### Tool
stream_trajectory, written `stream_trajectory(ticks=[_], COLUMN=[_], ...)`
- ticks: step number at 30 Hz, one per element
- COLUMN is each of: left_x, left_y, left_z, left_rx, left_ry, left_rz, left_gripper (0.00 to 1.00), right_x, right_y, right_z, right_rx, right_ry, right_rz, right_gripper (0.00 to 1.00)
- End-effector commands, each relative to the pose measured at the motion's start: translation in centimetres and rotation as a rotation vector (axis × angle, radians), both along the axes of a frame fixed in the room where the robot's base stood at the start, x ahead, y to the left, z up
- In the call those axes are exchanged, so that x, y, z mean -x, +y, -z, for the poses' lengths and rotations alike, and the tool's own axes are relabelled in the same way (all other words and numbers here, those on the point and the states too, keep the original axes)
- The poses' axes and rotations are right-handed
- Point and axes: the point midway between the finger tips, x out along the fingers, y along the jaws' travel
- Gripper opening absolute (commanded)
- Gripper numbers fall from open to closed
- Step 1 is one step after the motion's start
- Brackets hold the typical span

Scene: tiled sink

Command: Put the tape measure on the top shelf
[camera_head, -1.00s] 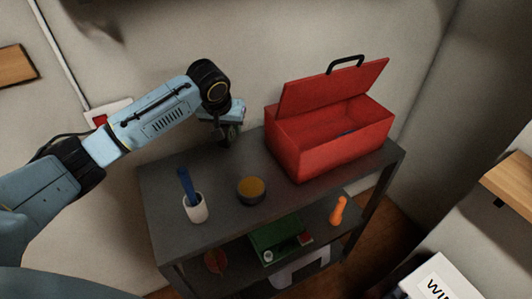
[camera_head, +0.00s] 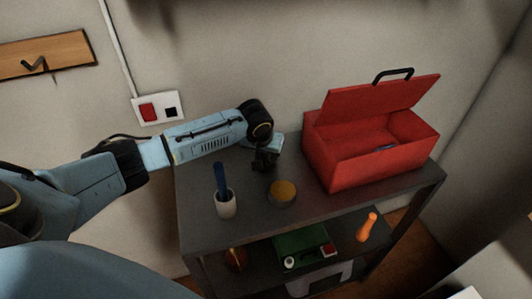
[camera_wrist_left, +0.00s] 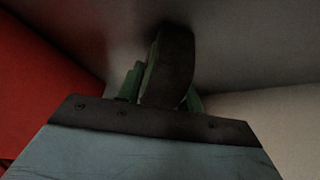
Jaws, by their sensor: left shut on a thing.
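My left gripper (camera_head: 264,160) points down at the back of the grey shelf unit's top shelf (camera_head: 320,206), left of the red toolbox. It is shut on a green thing (camera_wrist_left: 132,84), which shows only in small parts around the dark finger in the left wrist view. I take this for the tape measure, but its shape is mostly hidden. In the head view the gripper looks low over the shelf; whether the held thing touches the surface I cannot tell. My right gripper is not in view.
The open red toolbox (camera_head: 350,165) stands right of the gripper. A white cup (camera_head: 226,206) with a blue tool and a round yellow-topped tin (camera_head: 282,192) stand in front. The lower shelf holds a green box (camera_head: 300,243) and an orange object (camera_head: 367,227). The wall is close behind.

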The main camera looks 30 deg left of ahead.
Motion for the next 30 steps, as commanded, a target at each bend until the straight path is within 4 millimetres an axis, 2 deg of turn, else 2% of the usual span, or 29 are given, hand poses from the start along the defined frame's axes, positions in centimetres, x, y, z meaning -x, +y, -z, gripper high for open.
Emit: stream_trajectory(ticks=[1, 2, 7, 15, 19, 23, 30], left_x=[0.0, 0.0, 0.0, 0.0, 0.2, 1.0, 2.9], left_y=[0.0, 0.0, 0.0, 0.0, -0.1, -0.2, -0.6], left_z=[0.1, 0.2, 0.2, 0.1, -0.8, -2.8, -7.6], left_rx=[0.000, 0.000, 0.000, 0.000, 0.001, 0.001, 0.001], left_ry=[0.000, 0.001, 0.001, 0.000, 0.000, -0.002, -0.002], left_rz=[0.000, 0.000, 0.000, 0.000, 0.001, 0.003, 0.001], left_gripper=[0.05, 0.37, 0.58, 0.58, 0.58, 0.58, 0.58], right_x=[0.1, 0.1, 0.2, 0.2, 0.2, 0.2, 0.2], right_y=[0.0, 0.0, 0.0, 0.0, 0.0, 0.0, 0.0], right_z=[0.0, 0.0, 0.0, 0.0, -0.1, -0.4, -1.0], right_rx=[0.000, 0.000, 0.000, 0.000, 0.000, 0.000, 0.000], right_ry=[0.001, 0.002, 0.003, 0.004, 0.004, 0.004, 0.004], right_rz=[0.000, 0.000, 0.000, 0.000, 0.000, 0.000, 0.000], right_gripper=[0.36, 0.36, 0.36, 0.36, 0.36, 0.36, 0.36])
